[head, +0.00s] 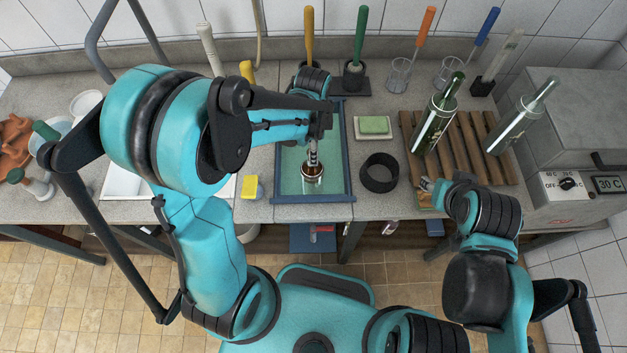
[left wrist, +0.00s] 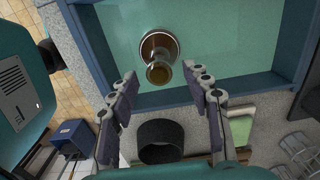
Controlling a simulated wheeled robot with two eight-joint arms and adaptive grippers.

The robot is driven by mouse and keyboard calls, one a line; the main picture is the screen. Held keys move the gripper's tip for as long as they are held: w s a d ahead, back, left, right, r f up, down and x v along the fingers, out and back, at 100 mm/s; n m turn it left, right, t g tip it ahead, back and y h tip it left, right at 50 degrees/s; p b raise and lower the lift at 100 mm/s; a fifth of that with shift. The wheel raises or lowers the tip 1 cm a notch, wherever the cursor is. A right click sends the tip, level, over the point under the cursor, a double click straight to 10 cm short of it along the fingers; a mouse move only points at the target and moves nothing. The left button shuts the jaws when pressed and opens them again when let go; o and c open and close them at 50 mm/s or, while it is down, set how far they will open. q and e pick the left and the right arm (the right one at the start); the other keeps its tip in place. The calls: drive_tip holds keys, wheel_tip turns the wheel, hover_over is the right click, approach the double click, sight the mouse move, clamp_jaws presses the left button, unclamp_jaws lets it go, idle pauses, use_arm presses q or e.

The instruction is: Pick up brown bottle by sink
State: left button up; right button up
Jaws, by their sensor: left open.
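The brown bottle (head: 312,172) stands upright in a shallow blue-rimmed tray (head: 349,150) with a pale green floor, beside the white sink (head: 122,182). My left gripper (head: 315,138) is over the tray, above or beside the bottle's neck. In the left wrist view the bottle (left wrist: 158,50) shows its mouth towards the camera, and the open fingers of my left gripper (left wrist: 160,78) lie either side of a line to it, with nothing between them. Contact cannot be told. My right gripper (head: 431,187) is near the counter's front edge; its fingers are too small to read.
A black ring (head: 379,173) and a green soap block (head: 374,125) lie right of the tray. A green bottle (head: 433,125) and a clear bottle (head: 515,128) stand tilted on a wooden slatted rack (head: 480,150). Upright brushes line the back. A yellow sponge (head: 250,187) lies left.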

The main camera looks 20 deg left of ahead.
use_arm(q)
wheel_tip(320, 180, down, 4)
drive_tip(key=shift+a+f+b, duration=0.1)
drive_tip(key=shift+a+b, duration=0.05)
drive_tip(key=shift+b, duration=0.4)
drive_tip(key=shift+s, duration=0.1)
clamp_jaws()
drive_tip(key=shift+r, duration=0.2)
wheel_tip(320, 180, up, 10)
drive_tip(key=p, duration=0.3)
drive_tip(key=shift+f, duration=0.1)
